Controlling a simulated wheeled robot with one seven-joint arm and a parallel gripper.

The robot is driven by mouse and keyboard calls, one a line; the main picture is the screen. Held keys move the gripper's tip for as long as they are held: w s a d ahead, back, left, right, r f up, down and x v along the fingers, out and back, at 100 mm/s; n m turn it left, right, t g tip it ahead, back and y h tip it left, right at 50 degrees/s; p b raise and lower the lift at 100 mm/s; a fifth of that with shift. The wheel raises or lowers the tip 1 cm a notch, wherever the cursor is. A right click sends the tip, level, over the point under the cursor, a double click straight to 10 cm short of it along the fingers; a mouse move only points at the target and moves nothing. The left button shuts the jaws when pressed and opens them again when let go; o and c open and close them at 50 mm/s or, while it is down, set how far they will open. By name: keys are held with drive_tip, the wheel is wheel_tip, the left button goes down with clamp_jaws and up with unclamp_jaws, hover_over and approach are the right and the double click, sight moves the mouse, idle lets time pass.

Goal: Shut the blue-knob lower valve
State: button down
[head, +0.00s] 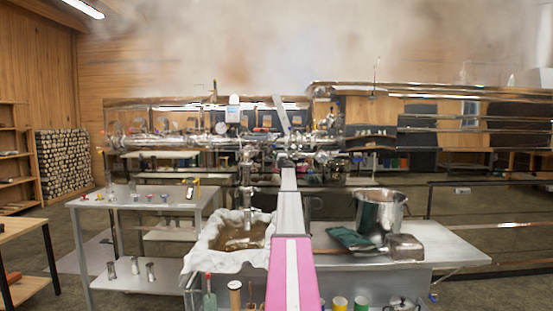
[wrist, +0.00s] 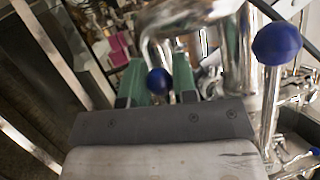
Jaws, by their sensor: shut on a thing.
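My gripper (wrist: 160,72) shows in the wrist view with two green fingers. They close around a small blue knob (wrist: 158,82), which sits between them. A second, larger-looking blue knob (wrist: 277,43) tops a steel lever at the right of the wrist view, apart from the fingers. Shiny bent steel pipe (wrist: 238,60) stands right beyond the fingers. The valve body behind the held knob is mostly hidden. In the head view my arm reaches forward to the steel pipework (head: 190,141), and the knobs are too small to make out there.
A cloth-lined tub (head: 205,245) holding brown liquid stands below the pipework. A steel pot (head: 380,212) and a green cloth (head: 349,238) are on the metal table (head: 450,254) at right. A side table (head: 90,203) with small items stands at left.

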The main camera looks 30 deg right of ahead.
drive_tip(key=s+d+f+n+g+h, duration=0.1)
drive_tip(key=s+d+f+n+g, duration=0.5)
drive_tip(key=n, duration=0.9)
drive_tip(key=shift+d+f+g, duration=0.8)
drive_tip(key=shift+d+f, duration=1.1)
drive_tip(key=shift+f, duration=0.75)
drive_tip(key=shift+s, duration=0.1)
drive_tip(key=c, duration=0.9)
unclamp_jaws()
drive_tip(key=v, duration=1)
drive_tip(key=shift+s+r, duration=0.15)
drive_tip(key=shift+s, duration=0.2)
